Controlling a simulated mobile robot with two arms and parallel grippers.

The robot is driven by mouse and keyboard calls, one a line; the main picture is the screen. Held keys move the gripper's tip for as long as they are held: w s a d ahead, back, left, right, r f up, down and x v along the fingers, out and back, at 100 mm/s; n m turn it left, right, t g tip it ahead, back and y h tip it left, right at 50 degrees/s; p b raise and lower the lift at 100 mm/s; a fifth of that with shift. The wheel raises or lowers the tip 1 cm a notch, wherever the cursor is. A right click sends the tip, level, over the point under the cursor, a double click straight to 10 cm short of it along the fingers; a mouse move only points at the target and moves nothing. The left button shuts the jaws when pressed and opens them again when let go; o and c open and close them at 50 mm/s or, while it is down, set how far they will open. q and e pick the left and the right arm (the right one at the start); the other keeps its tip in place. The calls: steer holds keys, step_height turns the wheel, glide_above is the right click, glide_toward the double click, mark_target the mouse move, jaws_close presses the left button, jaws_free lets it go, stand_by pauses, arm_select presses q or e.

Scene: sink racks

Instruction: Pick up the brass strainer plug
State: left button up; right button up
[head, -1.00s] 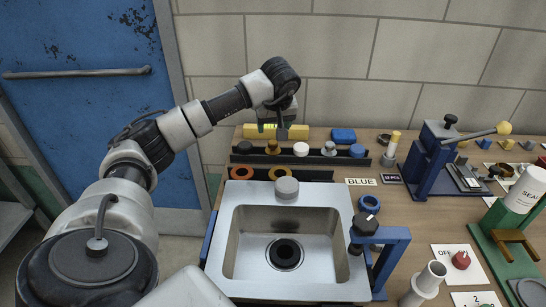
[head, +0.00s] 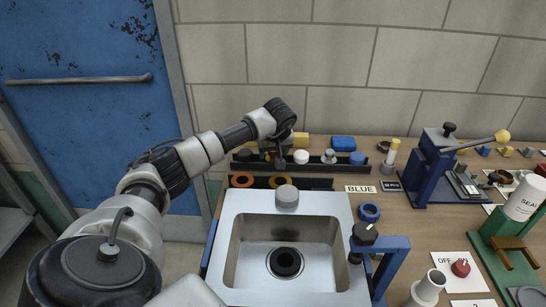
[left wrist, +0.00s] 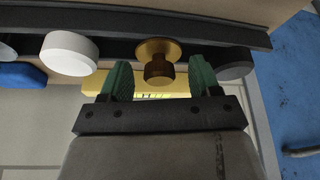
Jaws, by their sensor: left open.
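The brass strainer plug (left wrist: 158,52) sits in a black rack (left wrist: 222,54), with its wide flange and narrower knob showing in the left wrist view. My left gripper (left wrist: 162,80) is open, with one green finger on each side of the knob. In the head view the left gripper (head: 280,161) is down at the rack (head: 316,168) behind the sink and hides most of the brass plug. My right gripper is not in view.
A white plug (head: 301,157) and a dark grey plug (head: 244,155) flank the brass one. A metal plug (head: 329,156) and a blue plug (head: 357,158) stand farther right. Orange rings (head: 242,180) lie in front, and the sink (head: 238,205) is nearer.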

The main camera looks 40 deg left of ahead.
arm_select(q)
steer(key=shift+c, duration=0.4)
steer(key=c, duration=0.9)
steer(key=shift+r, duration=0.1)
steer(key=shift+c, duration=0.2)
